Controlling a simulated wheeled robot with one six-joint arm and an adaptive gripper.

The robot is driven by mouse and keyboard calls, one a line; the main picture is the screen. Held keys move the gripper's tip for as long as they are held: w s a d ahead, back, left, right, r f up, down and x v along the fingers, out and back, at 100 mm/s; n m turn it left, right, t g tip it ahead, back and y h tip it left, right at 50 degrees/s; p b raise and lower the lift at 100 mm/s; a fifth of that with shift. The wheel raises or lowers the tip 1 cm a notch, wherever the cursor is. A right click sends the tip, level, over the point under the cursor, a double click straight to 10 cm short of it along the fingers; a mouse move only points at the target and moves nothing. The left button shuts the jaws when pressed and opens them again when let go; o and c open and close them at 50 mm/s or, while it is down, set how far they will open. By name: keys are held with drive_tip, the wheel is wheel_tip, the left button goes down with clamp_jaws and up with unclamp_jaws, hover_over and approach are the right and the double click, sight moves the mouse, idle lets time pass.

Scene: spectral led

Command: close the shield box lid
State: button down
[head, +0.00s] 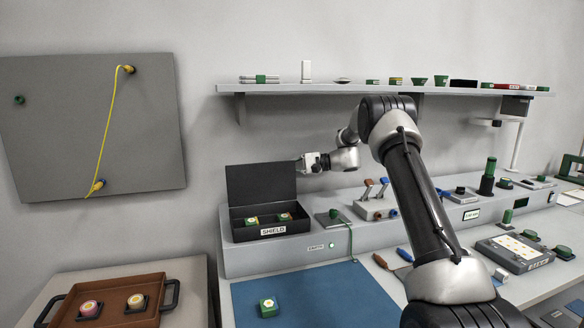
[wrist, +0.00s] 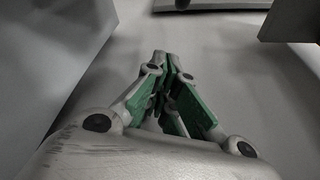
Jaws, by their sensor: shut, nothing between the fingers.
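The black shield box (head: 273,230), labelled SHIELD, stands on the raised grey ledge left of centre in the head view. Its lid (head: 262,183) stands upright at the back, so the box is open. Two small parts with pale tops (head: 284,217) sit inside. My gripper (head: 303,164) is at the lid's upper right edge in the head view. I cannot tell whether it touches the lid. In the wrist view my gripper's fingers (wrist: 165,58) are together with nothing between them.
A wall shelf (head: 380,89) with small items runs above the ledge. Right of the box are a small green-knobbed device (head: 334,216) and levers (head: 376,188). A blue mat (head: 330,295) with a green block (head: 268,307) lies in front. A brown tray (head: 115,285) is at lower left.

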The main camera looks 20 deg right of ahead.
sight(275, 167)
drive_tip(key=s+a, duration=0.1)
drive_tip(key=s+a+r, duration=0.1)
drive_tip(key=a, duration=0.1)
drive_tip(key=shift+s+a, duration=0.15)
drive_tip(key=shift+s, duration=0.2)
drive_tip(key=shift+s+r, duration=0.1)
idle(0.3)
